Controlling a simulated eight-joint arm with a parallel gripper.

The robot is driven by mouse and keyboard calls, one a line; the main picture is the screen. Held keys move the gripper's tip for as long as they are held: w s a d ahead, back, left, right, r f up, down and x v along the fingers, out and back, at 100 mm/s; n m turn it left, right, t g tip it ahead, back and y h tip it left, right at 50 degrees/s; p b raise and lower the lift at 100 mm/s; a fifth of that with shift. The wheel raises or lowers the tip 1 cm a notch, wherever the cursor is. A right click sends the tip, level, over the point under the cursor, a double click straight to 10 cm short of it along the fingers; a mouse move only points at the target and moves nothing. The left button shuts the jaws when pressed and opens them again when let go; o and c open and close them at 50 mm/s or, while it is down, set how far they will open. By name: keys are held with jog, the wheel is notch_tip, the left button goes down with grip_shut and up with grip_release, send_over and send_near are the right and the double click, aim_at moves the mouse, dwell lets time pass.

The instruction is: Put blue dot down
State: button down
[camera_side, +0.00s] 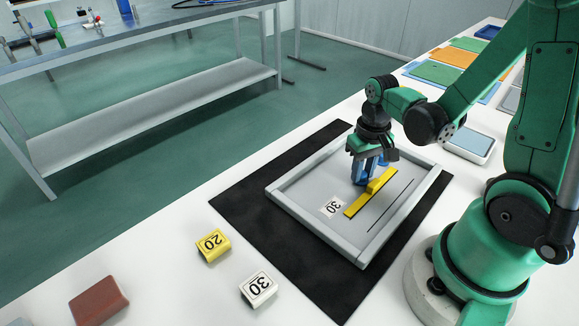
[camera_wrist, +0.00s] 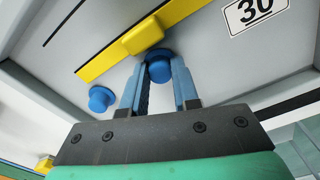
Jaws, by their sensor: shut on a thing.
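My gripper (camera_side: 362,172) is over the grey framed panel (camera_side: 300,209), pointing down. In the wrist view its blue fingers (camera_wrist: 159,66) are shut on a blue dot (camera_wrist: 158,73), a round knob-like piece, close to the panel face. I cannot tell whether the held dot touches the panel. A second blue dot (camera_wrist: 101,98) sits on the panel to the left in the wrist view. A yellow bar with a raised block (camera_wrist: 140,38) lies beside the held dot; it also shows in the side view (camera_side: 370,194). In the side view the fingers largely hide the held dot.
A "30" label (camera_side: 332,208) and a dark slot line (camera_side: 391,204) are on the panel, which lies on a black mat (camera_side: 250,199). A yellow "20" block (camera_side: 213,245), a white "30" block (camera_side: 258,289) and a brown block (camera_side: 99,301) stand on the white table.

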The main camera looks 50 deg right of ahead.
jog(key=shift+f, duration=0.1)
jog(key=c, duration=0.7)
grip_release()
jog(key=shift+o, duration=0.2)
notch_tip(320, 180, up, 12)
jog(key=w+a+n+t, duration=0.3)
jog(key=a+n+t, duration=0.1)
jog(key=a+t, duration=0.3)
jog(key=shift+a+r, duration=0.3)
jog(key=shift+a, duration=0.7)
jog(key=shift+w, duration=0.1)
